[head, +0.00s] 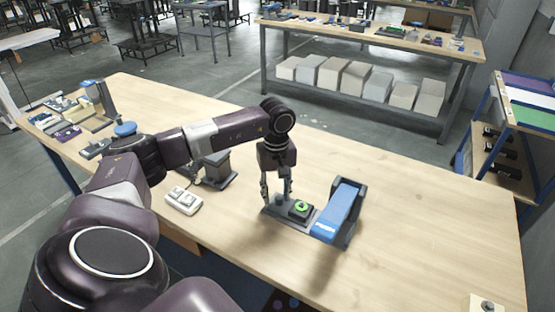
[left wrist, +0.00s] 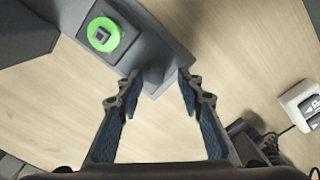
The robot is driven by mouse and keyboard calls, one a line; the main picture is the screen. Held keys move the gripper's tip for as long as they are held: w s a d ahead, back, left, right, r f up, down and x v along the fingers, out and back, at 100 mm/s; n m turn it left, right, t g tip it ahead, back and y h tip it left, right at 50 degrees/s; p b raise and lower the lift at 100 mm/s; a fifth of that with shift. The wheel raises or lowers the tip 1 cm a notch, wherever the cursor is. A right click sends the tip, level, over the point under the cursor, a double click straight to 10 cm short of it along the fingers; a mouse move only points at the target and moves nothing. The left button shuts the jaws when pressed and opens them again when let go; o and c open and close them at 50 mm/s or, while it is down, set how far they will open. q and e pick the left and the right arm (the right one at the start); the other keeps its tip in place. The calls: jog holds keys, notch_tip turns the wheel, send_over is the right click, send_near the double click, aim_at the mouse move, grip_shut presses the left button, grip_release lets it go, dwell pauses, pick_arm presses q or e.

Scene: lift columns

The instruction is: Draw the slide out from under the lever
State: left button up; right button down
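The dark grey slide (head: 291,222) lies on the wooden table, its right end reaching the blue lever (head: 340,208) in its dark frame. On the slide sit a green ring (head: 301,207) on a dark block and, near its free end, a small grey knob (head: 278,200). The knob (left wrist: 153,76) and green ring (left wrist: 103,35) also show in the left wrist view. My left gripper (head: 277,191) points down over the knob end. In the left wrist view its open fingers (left wrist: 157,82) stand on either side of the knob, with gaps visible. My right gripper is not in view.
A white switch box (head: 183,201) and a dark device (head: 217,170) stand left of the slide. More parts crowd the table's far left. The wooden table (head: 430,235) is clear right of the lever, apart from a small plate (head: 487,305) at the front right corner.

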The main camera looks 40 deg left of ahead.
pick_arm(q)
jog(key=shift+d, duration=0.1)
jog(key=shift+w+r, duration=0.1)
jog(key=shift+r, duration=0.25)
notch_tip(320, 180, up, 11)
jog(key=shift+r, duration=0.15)
dwell(0.5)
